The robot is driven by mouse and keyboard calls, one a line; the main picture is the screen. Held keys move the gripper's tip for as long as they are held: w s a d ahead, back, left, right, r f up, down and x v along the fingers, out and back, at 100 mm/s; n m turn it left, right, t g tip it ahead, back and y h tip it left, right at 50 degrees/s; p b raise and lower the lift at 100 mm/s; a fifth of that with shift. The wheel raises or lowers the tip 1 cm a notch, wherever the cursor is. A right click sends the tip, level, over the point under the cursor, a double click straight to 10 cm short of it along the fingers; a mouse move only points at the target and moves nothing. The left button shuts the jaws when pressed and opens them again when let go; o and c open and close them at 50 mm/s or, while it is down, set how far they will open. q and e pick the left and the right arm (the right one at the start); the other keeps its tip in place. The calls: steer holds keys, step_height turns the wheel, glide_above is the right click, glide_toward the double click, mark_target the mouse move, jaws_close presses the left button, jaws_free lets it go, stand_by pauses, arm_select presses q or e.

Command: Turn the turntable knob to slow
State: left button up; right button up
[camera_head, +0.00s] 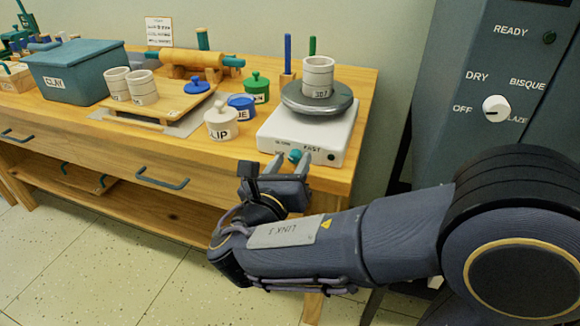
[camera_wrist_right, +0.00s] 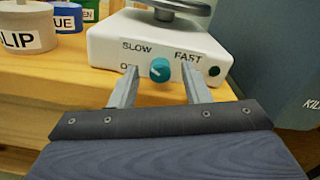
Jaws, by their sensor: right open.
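The white turntable (camera_head: 262,135) stands at the right end of the wooden table, with a grey round wheel head (camera_head: 318,104) on top. Its small teal knob (camera_head: 295,155) is on the front face and also shows in the right wrist view (camera_wrist_right: 160,69). SLOW is printed at the knob's upper left, FAST at its upper right; a label at lower left is partly hidden by a finger. I cannot tell surely where the knob's mark points. My right gripper (camera_head: 290,163) is open, its fingers on either side of the knob, apparently without gripping it. My left gripper is out of view.
A cream cylinder (camera_head: 318,75) stands on the wheel head. The SLIP pot (camera_head: 221,123), blue pot (camera_head: 242,106) and green pot (camera_head: 257,87) stand left of the turntable. The grey kiln panel (camera_head: 480,95) rises at the right. Open floor lies before the table.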

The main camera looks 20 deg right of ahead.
steer(key=shift+w, duration=0.1)
jaws_close()
